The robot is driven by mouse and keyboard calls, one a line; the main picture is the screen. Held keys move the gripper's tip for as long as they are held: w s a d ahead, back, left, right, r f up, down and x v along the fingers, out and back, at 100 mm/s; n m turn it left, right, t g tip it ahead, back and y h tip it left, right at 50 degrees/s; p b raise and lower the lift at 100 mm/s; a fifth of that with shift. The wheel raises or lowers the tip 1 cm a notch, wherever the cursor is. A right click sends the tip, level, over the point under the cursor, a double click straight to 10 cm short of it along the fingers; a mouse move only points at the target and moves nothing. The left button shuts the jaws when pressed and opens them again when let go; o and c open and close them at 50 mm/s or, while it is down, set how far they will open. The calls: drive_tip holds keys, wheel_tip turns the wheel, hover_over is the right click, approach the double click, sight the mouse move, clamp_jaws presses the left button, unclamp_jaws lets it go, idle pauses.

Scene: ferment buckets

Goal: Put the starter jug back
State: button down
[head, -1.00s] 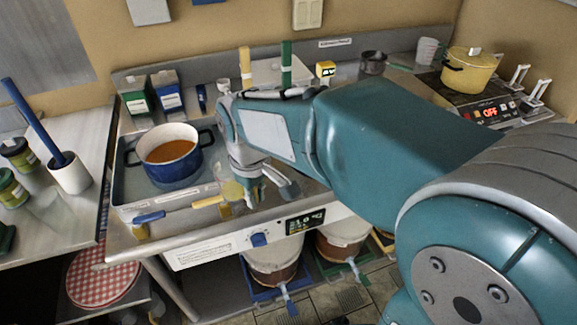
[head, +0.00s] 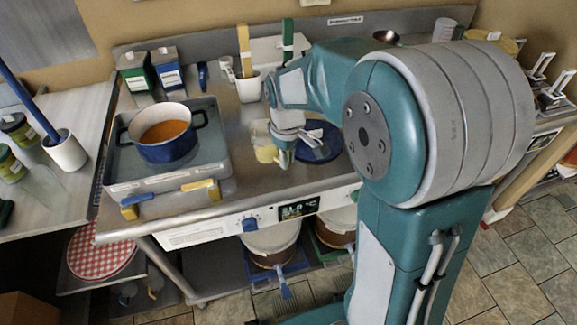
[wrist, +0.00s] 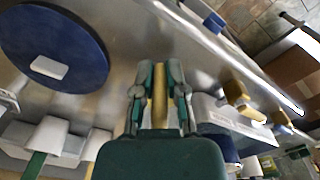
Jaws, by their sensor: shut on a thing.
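The starter jug, seemingly the small pale yellow, partly see-through vessel (head: 264,148), is beside my gripper (head: 284,156) in the head view. It is over the steel bench, right of the blue pot's tray and left of a dark blue round lid (head: 322,140). My gripper points down and is shut on it. In the wrist view, a narrow yellow strip, seemingly part of the jug (wrist: 159,92), lies between my gripper's fingers (wrist: 160,85). My gripper hides part of the jug. I cannot tell whether its base touches the bench.
A blue pot (head: 168,146) of orange liquid stands in a steel tray (head: 213,150) at left. Bare bench lies around the jug.

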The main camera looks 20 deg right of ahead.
drive_tip(key=shift+w+d+f, duration=0.3)
drive_tip(key=shift+w+f, duration=0.15)
drive_tip(key=shift+f, duration=0.25)
drive_tip(key=shift+w+f, duration=0.15)
drive_tip(key=shift+f, duration=0.1)
drive_tip(key=shift+w+a+f, duration=0.15)
drive_tip(key=shift+a+f, duration=0.05)
drive_tip(key=shift+a, duration=0.15)
drive_tip(key=f, duration=0.3)
drive_tip(key=shift+w+a+f, duration=0.15)
drive_tip(key=shift+w+a, duration=0.05)
drive_tip(key=shift+d+f, duration=0.2)
drive_tip(key=shift+d, duration=0.4)
drive_tip(key=c, duration=0.9)
unclamp_jaws()
drive_tip(key=shift+f, duration=0.1)
drive_tip(key=shift+o, duration=1.1)
drive_tip(key=shift+a, duration=0.45)
drive_tip(key=shift+d, duration=0.1)
